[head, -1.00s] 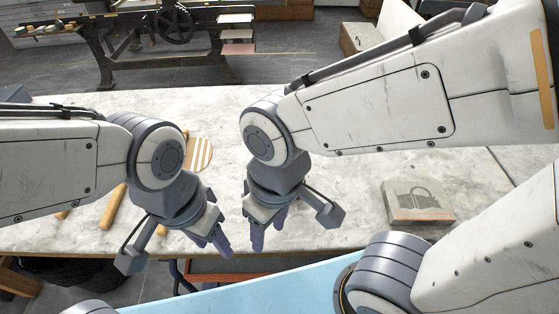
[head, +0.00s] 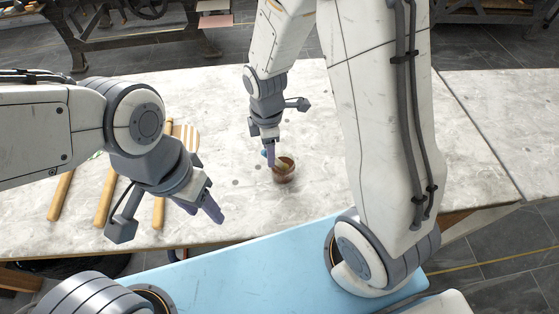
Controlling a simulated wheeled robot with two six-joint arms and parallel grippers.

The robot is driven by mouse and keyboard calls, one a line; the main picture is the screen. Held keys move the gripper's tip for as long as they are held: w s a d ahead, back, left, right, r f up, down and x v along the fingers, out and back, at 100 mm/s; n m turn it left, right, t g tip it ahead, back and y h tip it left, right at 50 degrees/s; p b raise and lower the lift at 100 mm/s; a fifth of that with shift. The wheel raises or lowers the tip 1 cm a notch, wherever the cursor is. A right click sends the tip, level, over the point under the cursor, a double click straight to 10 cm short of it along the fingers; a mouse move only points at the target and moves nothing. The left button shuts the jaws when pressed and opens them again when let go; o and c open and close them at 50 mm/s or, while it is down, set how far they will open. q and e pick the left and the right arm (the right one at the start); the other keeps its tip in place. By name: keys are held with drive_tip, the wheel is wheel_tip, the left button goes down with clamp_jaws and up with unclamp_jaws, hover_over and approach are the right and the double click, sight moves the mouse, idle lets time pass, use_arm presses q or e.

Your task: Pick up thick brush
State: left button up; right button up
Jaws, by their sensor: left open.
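A small brown pot (head: 285,171) stands on the stone-topped table, with something pale in its mouth. I cannot tell whether this is the thick brush. My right gripper (head: 269,157) points down at the pot's far left rim, and its fingers overlap the pot's edge in view. A small blue bit shows beside those fingers. Whether the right fingers are open or shut, or touch anything, is too small to tell. My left gripper (head: 207,208) is open and empty, over the table's near edge to the left of the pot.
Several wooden rods, one of them here (head: 106,200), lie on the left of the pale table (head: 330,180), with a striped piece (head: 187,136) beyond them. The table is clear left of my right forearm and behind the pot. A dark iron press (head: 90,30) stands beyond the table.

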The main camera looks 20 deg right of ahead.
sight(278, 163)
drive_tip(key=shift+w+d+f, duration=0.1)
drive_tip(key=shift+w+f, duration=0.05)
drive_tip(key=shift+f, duration=1.55)
drive_tip(key=shift+w+d+f, duration=0.1)
drive_tip(key=shift+f, duration=1.55)
clamp_jaws()
